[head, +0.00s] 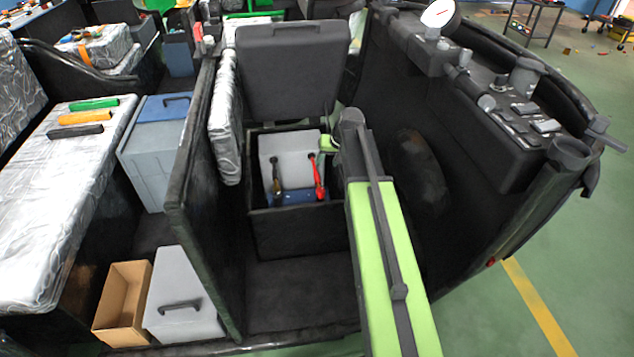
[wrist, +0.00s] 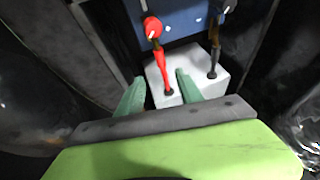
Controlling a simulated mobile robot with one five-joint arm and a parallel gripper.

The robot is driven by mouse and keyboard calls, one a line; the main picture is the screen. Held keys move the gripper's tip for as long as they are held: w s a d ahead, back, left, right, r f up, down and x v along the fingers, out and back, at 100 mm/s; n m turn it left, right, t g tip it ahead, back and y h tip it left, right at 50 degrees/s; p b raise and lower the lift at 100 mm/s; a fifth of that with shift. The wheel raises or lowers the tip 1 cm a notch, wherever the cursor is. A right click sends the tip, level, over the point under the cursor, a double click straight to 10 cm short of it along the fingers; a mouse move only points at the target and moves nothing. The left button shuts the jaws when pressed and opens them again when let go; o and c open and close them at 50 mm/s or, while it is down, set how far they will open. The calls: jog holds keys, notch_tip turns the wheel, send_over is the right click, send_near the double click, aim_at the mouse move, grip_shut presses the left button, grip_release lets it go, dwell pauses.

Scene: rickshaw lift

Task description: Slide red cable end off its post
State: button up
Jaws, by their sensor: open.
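The red cable (head: 319,181) runs down the front of the light grey battery (head: 283,148) in the open seat box. In the wrist view the red cable (wrist: 161,68) runs from a red ringed end on a blue surface (wrist: 183,17) to a dark-tipped end at the white battery top (wrist: 206,86). My gripper (wrist: 159,76) is open, with one green finger on each side of the red cable's battery end. Contact cannot be told. In the head view my gripper (head: 328,144) is at the battery's upper right, partly hidden by my arm.
A dark cable (head: 277,184) lies left of the red one. Box walls (head: 297,232) surround the battery closely, and the raised seat lid (head: 291,70) stands behind. The black dashboard (head: 480,110) is at right. A grey box (head: 182,300) and cardboard box (head: 122,303) stand at lower left.

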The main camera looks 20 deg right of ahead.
aim_at(318, 178)
jog(key=b+x, duration=1)
jog(key=x, duration=0.3)
jog(key=shift+f+b, duration=0.25)
jog(key=shift+b, duration=0.05)
jog(key=shift+r, duration=0.1)
jog(key=shift+c, duration=0.2)
grip_shut()
